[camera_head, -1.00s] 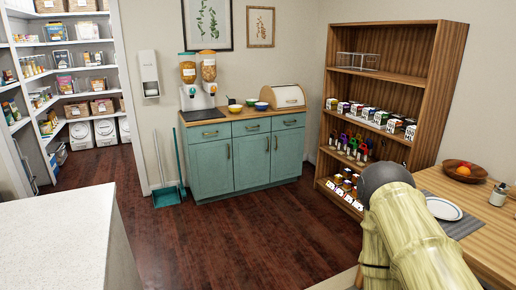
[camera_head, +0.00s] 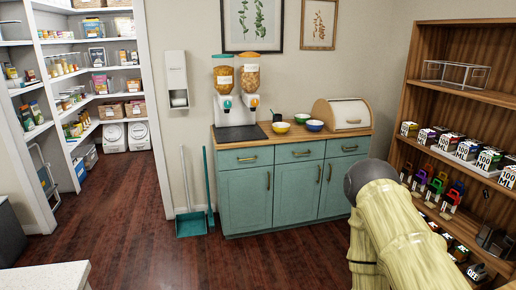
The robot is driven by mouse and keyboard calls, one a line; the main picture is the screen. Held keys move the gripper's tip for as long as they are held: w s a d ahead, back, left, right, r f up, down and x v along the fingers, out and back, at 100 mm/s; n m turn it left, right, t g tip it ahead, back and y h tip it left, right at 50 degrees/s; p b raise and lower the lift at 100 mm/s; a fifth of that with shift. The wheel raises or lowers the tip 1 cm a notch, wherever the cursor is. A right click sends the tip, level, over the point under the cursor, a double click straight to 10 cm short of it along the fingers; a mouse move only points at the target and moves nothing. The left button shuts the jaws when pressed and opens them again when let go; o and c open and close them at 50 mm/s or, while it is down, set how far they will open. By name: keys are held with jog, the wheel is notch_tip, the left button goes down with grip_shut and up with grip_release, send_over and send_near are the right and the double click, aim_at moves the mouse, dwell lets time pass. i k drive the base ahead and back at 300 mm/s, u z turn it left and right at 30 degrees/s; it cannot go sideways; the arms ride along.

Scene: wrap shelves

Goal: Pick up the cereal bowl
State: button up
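Several small bowls stand on the wooden top of the teal cabinet (camera_head: 248,142). A yellow bowl (camera_head: 281,128) is nearest the cereal dispensers. A green bowl (camera_head: 302,118) stands behind and to its right. A blue bowl (camera_head: 315,126) is at the right, close to the bread box. I cannot tell which one is the cereal bowl. The twin cereal dispenser (camera_head: 236,85) stands left of them, with a dark tray in front. My arm shows at the lower right, well short of the counter. My gripper is not visible.
A bread box (camera_head: 341,115) stands at the counter's right end. A teal dustpan (camera_head: 190,223) and broom lean left of the cabinet. The dark floor (camera_head: 275,262) before the cabinet is clear.

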aim_at(281, 129)
jog(key=u, duration=0.2)
jog(key=i, duration=3.05)
jog(key=u, duration=0.1)
